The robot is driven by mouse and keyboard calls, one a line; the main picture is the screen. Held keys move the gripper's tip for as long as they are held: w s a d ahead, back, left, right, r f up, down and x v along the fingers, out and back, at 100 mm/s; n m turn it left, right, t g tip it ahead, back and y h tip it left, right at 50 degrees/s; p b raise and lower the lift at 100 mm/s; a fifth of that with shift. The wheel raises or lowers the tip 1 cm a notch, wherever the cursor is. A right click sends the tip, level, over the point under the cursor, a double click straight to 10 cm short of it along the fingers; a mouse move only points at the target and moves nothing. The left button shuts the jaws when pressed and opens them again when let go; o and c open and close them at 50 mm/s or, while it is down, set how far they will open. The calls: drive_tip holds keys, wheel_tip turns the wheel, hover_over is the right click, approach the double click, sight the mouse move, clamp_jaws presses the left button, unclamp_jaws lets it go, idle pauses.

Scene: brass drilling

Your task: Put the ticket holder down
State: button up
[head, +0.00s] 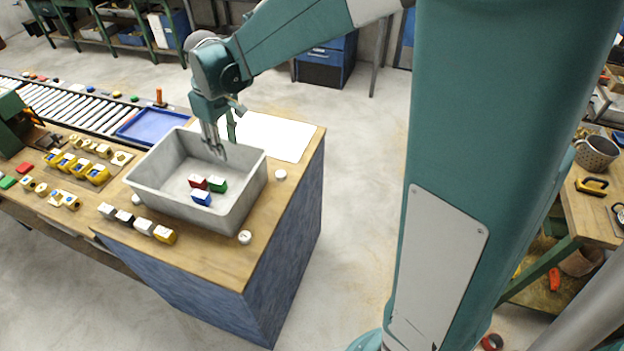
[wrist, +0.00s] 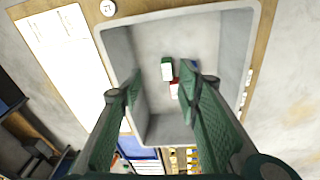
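Small blocks with white tops, which look like ticket holders, lie in a grey bin (head: 150,190): a red one (head: 197,182), a green one (head: 218,186) and a blue one (head: 202,198). In the wrist view the green one (wrist: 167,70) and the red one (wrist: 174,89) show between and beyond my fingers; a bit of blue shows by the right finger, which partly hides it. My gripper (head: 214,148) hangs over the back part of the bin, pointing down. In the wrist view its fingers (wrist: 155,92) are apart with nothing between them.
The bin stands on a wooden-topped bench (head: 225,262) beside a white sheet (head: 270,136). White round pieces sit near the bin's corners. A row of small holders (head: 142,226) lies in front. A blue tray (head: 152,126) and a roller conveyor (head: 70,106) are at left.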

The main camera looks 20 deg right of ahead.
drive_tip(key=s+d+r+m+t, duration=0.1)
drive_tip(key=s+d+r+m, duration=0.2)
drive_tip(key=s, duration=0.4)
drive_tip(key=s+d+r+t, duration=0.1)
drive_tip(key=s+d+r, duration=0.25)
drive_tip(key=s, duration=0.35)
drive_tip(key=s+d+r+m+t, duration=0.2)
drive_tip(key=s+d, duration=0.3)
drive_tip(key=s, duration=0.2)
drive_tip(key=s+d+f+m+t, duration=0.1)
drive_tip(key=s+d+m, duration=0.1)
drive_tip(key=s, duration=0.6)
drive_tip(key=shift+s+d+f+t, duration=0.25)
drive_tip(key=shift+d+f+t, duration=0.1)
drive_tip(key=shift+d, duration=0.15)
